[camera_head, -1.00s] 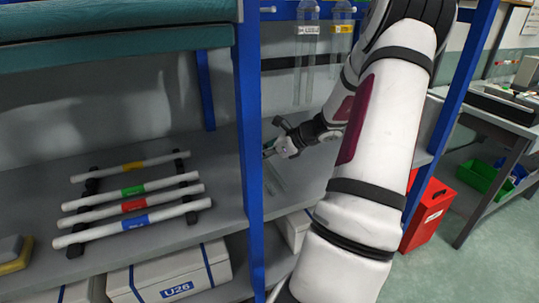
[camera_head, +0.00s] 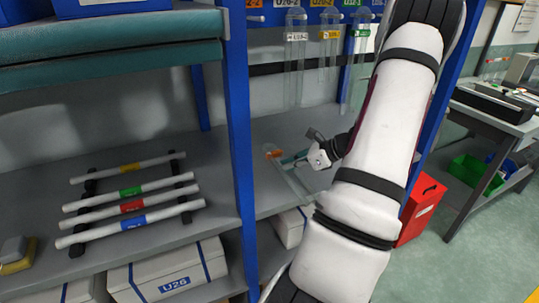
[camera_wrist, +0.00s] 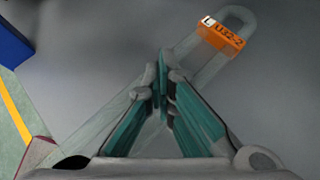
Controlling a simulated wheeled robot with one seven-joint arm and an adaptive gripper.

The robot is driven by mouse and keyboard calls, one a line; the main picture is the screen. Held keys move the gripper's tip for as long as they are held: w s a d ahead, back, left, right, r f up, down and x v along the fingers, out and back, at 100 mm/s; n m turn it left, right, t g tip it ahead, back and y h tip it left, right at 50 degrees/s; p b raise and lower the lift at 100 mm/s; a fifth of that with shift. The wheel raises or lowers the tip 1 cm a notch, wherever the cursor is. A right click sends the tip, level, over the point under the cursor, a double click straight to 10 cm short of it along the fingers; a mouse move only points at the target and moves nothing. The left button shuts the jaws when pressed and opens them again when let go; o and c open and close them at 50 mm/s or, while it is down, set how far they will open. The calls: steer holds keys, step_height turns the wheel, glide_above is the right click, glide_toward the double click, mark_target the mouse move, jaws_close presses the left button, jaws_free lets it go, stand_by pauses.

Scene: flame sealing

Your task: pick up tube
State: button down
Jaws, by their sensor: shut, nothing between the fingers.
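A clear, flat tube with a looped end and an orange label (camera_wrist: 222,36) lies on the grey shelf in the wrist view. Its label end also shows in the head view (camera_head: 274,153). My gripper (camera_wrist: 161,78) has its teal-padded fingers together at the tips with nothing between them, and they cover part of the clear tube from above. In the head view my gripper (camera_head: 292,160) is low over the shelf at the tube. Whether the fingertips touch the tube I cannot tell.
White tubes with coloured bands (camera_head: 133,204) lie on a black rack to the left. A blue post (camera_head: 238,140) stands between them and my gripper. Clear tubes (camera_head: 297,65) hang from a rail above. A red bin (camera_head: 421,208) stands at right.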

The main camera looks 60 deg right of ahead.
steer(key=s+d+p, duration=0.1)
steer(key=s, duration=0.6)
steer(key=s+d+p, duration=0.1)
steer(key=s, duration=0.3)
steer(key=shift+s+d+f+p, duration=0.1)
steer(key=shift+s+d+p, duration=0.05)
steer(key=shift+d+p, duration=0.2)
